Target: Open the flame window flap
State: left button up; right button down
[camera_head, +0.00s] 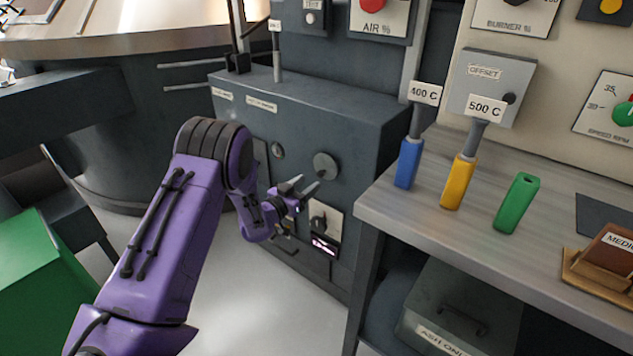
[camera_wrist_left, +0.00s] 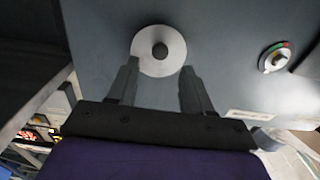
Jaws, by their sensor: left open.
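A round grey disc (camera_head: 325,166) with a dark knob at its centre sits on the front of the dark grey cabinet (camera_head: 365,140). It looks like the flame window flap and lies flat against the panel. My left gripper (camera_head: 306,187) is open and empty, just in front of the cabinet and slightly below and left of the disc in the head view. In the left wrist view the disc (camera_wrist_left: 158,34) lies ahead, and the open fingers (camera_wrist_left: 160,78) spread to either side of its lower half. Contact with the knob does not show. My right gripper is out of view.
A switch plate (camera_head: 322,222) with a small display sits below the disc. A workbench (camera_head: 430,195) stands at the right with blue (camera_head: 408,164), yellow (camera_head: 458,183) and green (camera_head: 517,203) handles. A small dial (camera_head: 277,150) is left of the disc. Open floor lies below.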

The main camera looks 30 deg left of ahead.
aim_at(319, 175)
pick_arm(q)
jog(key=w, duration=0.5)
jog(key=shift+w+d+f, duration=0.1)
jog(key=shift+w+d, duration=0.1)
jog(key=shift+w, duration=0.1)
grip_shut()
